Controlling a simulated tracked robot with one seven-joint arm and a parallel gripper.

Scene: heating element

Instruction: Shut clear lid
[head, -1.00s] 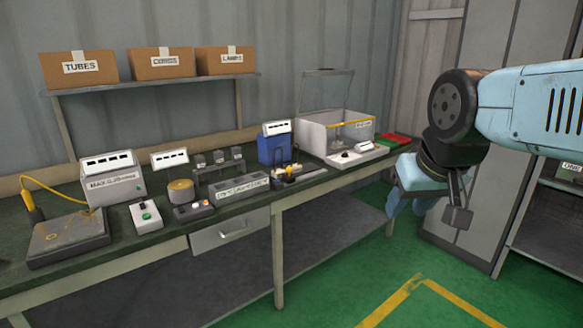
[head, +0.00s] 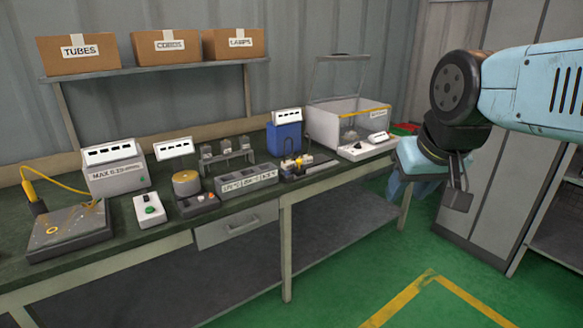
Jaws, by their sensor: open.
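The clear lid (head: 345,78) stands raised and open at the back of a white box (head: 322,128) at the right end of the workbench. The lid has a dark frame with a bar along its top edge. A yellow strip runs inside the box, and a white control panel (head: 368,147) sits at its front. My gripper (head: 457,190) hangs open and empty to the right of the box, in front of the bench's right end, apart from the lid. Part of the gripper is hidden behind my wrist.
The bench (head: 120,250) holds a blue container (head: 284,143), a grey sorting tray (head: 246,180), a yellow spool (head: 186,183) and a grey power unit (head: 115,172) left of the box. Cardboard boxes (head: 157,55) sit on a shelf above. A grey cabinet (head: 490,200) stands behind my arm. Green floor is clear in front.

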